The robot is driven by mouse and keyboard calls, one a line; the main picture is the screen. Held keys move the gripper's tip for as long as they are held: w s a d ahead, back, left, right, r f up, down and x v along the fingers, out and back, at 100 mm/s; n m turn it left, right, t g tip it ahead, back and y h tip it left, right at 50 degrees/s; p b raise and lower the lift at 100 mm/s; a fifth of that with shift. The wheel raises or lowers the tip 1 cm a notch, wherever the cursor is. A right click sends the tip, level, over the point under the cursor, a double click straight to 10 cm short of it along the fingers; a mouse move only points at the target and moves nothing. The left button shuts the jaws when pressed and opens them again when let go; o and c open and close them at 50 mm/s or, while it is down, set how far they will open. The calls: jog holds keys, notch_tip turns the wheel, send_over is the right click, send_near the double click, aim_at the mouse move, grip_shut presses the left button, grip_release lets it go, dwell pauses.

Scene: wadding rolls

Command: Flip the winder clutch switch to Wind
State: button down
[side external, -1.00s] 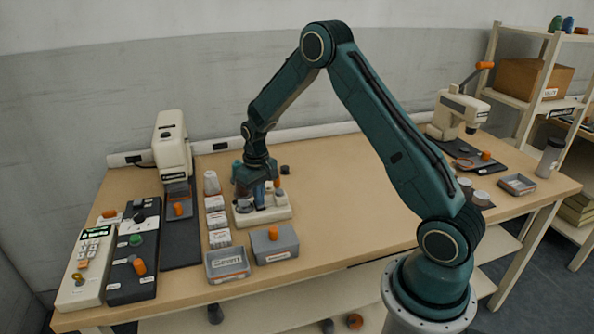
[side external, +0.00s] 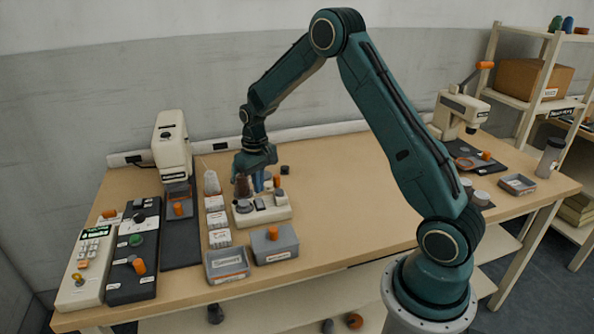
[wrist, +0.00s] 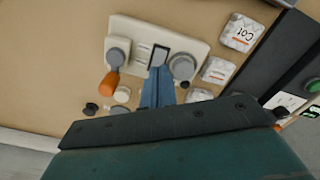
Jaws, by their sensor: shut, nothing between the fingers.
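The winder (side external: 275,214) is a cream base on the bench, left of the bench's middle. The wrist view shows it from above (wrist: 195,45), with a grey round part at each end. Between them is a pale switch in a dark frame (wrist: 159,57), which I take to be the clutch switch. My gripper (wrist: 160,70) has its blue fingers shut and empty, with the tips appearing at the switch's near edge. In the side view my gripper (side external: 257,188) is over the winder. I cannot tell touching from apart, nor read the switch's position or label.
White labelled packets (side external: 218,220) stand in a row left of the winder. Control boxes (side external: 120,293) and a cream machine (side external: 170,145) are farther left. The bench to the right of the winder (side external: 350,190) is clear.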

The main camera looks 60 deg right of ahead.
jog(key=shift+r, duration=1.3)
jog(key=shift+r, duration=0.1)
notch_tip(320, 180, up, 10)
jog(key=t, duration=0.1)
send_over(260, 206)
jog(key=s+a, duration=0.4)
jog(key=s+a+r+n+t, duration=0.1)
jog(key=s+a+r+t, duration=0.1)
jog(key=s+a+r, duration=0.35)
jog(key=s+a+r+n+t, duration=0.1)
jog(key=s+a+r, duration=0.1)
jog(key=s, duration=0.7)
jog(key=s+a+r+n+t, duration=0.1)
jog(key=s+a+r, duration=0.1)
jog(key=s, duration=0.8)
jog(key=shift+s+a+t, duration=0.15)
jog(key=shift+a+t, duration=0.15)
